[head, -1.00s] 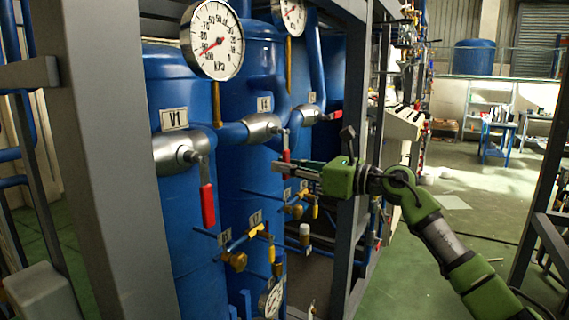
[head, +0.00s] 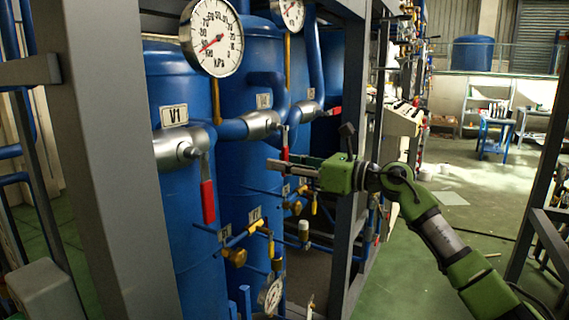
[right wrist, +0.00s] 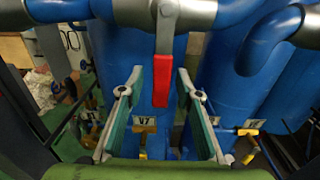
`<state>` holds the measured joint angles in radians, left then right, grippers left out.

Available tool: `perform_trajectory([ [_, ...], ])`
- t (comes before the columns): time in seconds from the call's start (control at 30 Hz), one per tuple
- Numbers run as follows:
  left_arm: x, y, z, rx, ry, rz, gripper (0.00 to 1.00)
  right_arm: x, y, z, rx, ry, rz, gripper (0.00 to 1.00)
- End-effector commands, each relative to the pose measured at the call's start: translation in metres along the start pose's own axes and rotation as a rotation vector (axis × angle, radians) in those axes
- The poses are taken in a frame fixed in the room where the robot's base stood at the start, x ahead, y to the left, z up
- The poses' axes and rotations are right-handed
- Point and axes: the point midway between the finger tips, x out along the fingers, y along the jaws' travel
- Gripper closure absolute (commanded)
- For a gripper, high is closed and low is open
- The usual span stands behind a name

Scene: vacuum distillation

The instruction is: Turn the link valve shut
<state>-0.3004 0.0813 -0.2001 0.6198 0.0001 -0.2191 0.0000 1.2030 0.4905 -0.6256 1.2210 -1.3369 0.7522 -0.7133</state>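Several valves with grey bodies and red lever handles sit on blue pipes; no label readable here says which is the link valve. My right gripper (head: 278,166) is at the middle valve (head: 262,124), by the V4 plate (head: 264,101). That valve's red handle (head: 285,141) hangs down, partly hidden by the gripper. In the right wrist view, the right gripper (right wrist: 160,74) is open, with one finger on each side of the red handle (right wrist: 161,82). Gaps show on both sides, and I cannot tell how deep the handle sits between the fingers. My left gripper is not in view.
The V1 valve's red handle (head: 208,202) hangs at the left, before a blue tank (head: 170,250). Gauges (head: 212,38) are above. Small yellow-handled valves (head: 236,257) and thin pipes stick out below my gripper. A grey frame post (head: 105,170) stands left. The green floor at right is open.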

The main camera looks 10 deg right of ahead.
Motion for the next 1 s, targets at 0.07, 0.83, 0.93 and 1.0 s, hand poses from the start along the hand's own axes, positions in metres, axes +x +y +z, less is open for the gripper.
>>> perform_trajectory([
  [0.07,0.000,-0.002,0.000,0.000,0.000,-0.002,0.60,-0.004,-0.001,0.000,-0.001,0.000,-0.002,0.68],
  [0.83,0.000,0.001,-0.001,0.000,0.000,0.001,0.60,-0.119,0.000,-0.001,0.001,0.001,0.000,0.68],
  [0.93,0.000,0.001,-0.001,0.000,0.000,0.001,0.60,-0.120,0.000,-0.001,0.001,0.001,0.001,0.68],
  [1.0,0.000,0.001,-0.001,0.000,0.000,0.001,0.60,-0.120,0.000,-0.001,0.001,0.001,0.001,0.68],
])
